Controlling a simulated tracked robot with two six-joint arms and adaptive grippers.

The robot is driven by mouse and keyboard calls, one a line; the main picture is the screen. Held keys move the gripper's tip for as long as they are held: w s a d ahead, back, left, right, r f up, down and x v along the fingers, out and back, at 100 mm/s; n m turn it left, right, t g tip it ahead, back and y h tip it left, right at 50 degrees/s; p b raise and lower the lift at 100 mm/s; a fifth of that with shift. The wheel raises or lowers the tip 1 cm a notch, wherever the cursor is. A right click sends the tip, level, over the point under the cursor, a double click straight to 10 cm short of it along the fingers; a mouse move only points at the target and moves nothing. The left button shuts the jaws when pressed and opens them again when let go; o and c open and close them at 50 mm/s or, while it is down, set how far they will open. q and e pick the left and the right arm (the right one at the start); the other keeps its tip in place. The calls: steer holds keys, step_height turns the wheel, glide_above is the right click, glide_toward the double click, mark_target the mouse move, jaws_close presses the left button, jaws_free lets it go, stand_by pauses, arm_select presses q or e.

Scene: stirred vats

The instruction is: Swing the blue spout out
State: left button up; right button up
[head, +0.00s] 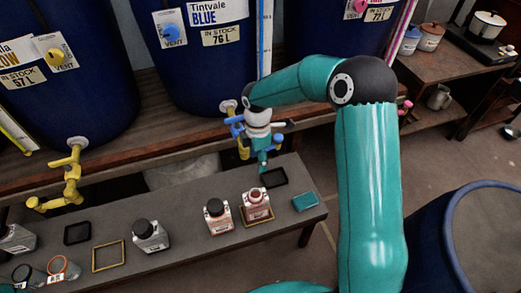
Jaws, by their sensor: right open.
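The blue spout (236,121) comes off the tap at the foot of the blue vat (195,75) labelled Tintvale Blue. Only part of the spout shows; my right gripper and wrist cover the rest. My right gripper (263,156) is open, pointing down right beside the spout, above the back edge of the bench. I cannot tell whether its fingers touch the spout. My left gripper is not in view.
A yellow spout (70,180) hangs from the left vat (65,100). Several ink bottles, including a red one (256,204), stand on the low grey bench (180,240) below. A large blue drum (430,245) stands at the lower right. Open floor shows at right.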

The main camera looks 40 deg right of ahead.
steer(key=w+d+r+t+h+b, duration=0.1)
steer(key=w+d+r+t, duration=0.3)
steer(key=r, duration=0.5)
steer(key=shift+m+g, duration=0.4)
steer(key=shift+g, duration=0.2)
steer(key=w+f, duration=0.1)
steer(key=f, duration=0.4)
steer(key=w+d+f, duration=0.1)
steer(key=f, duration=0.4)
steer(key=w+d+f, duration=0.1)
steer(key=f, duration=0.5)
steer(key=shift+w+d, duration=0.1)
steer(key=shift+w, duration=0.25)
jaws_close()
